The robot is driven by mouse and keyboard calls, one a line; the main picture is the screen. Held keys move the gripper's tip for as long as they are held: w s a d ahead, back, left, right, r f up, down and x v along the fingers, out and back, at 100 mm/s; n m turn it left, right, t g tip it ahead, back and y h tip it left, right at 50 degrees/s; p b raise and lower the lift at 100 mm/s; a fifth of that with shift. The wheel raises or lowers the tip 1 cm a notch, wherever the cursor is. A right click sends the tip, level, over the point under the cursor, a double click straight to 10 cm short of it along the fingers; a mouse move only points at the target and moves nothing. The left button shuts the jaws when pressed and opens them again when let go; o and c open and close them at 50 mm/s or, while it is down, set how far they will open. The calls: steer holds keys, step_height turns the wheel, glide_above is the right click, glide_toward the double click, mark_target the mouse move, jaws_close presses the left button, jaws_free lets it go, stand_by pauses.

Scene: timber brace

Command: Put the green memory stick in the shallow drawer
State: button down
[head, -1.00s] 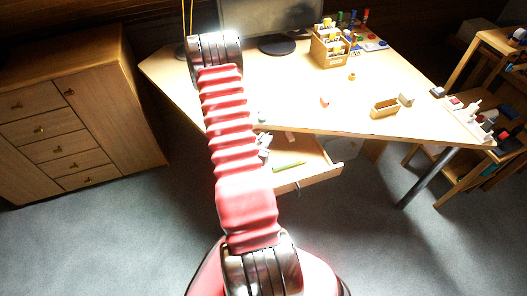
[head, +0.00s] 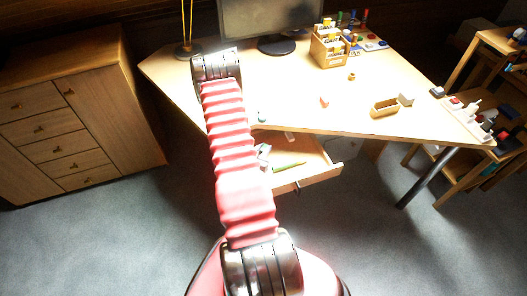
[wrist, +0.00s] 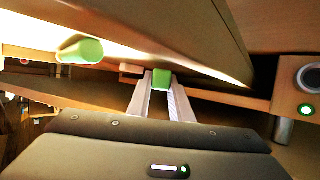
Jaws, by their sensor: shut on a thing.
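The green memory stick (wrist: 161,79) shows as a small green block between my fingertips in the wrist view. My gripper (wrist: 161,88) is shut on it. In the head view my arm hides both the gripper and the stick. The shallow drawer (head: 318,178) is pulled out under the front edge of the desk in the head view. A long green pen-like thing (head: 288,167) and some pale and dark small things (head: 263,153) lie in it. My arm covers its left part. I cannot tell how high the stick is above the drawer.
The desk (head: 300,105) overhangs the drawer, with wooden edges close around my gripper in the wrist view. A larger green rounded thing (wrist: 80,50) is left of the fingers. A small teal thing (head: 262,116) stands near the desk's front edge. A drawer cabinet (head: 75,120) is at left.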

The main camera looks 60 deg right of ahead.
steer(key=shift+f, duration=0.6)
steer(key=shift+f, duration=0.1)
steer(key=c, duration=1.6)
jaws_free()
steer(key=shift+a+r, duration=0.25)
steer(key=shift+a, duration=0.15)
steer(key=v, duration=1.1)
steer(key=shift+a, duration=0.1)
steer(key=shift+s, duration=0.1)
